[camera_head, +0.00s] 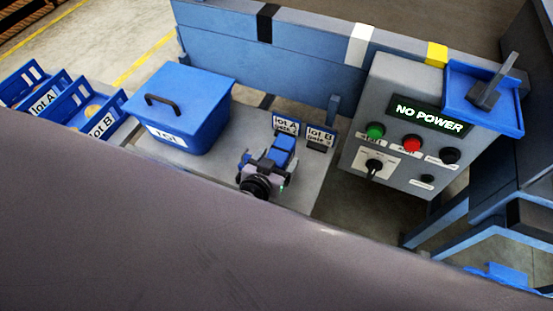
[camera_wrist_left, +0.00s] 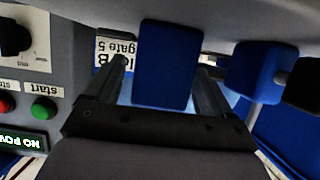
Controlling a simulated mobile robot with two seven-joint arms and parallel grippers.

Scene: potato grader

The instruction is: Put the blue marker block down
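The blue marker block (camera_head: 282,149) is above the grey table top, in front of two lot cards. My left gripper (camera_head: 270,164) has its dark fingers at the near end of the block. My right gripper is not in view.
Cards for lot A (camera_head: 286,124) and lot B (camera_head: 320,136) stand just behind the block. A lidded blue tub (camera_head: 190,100) is to the left, with blue crates (camera_head: 73,107) beyond. A control box (camera_head: 385,105) reading NO POWER is to the right. A large grey surface hides the foreground.

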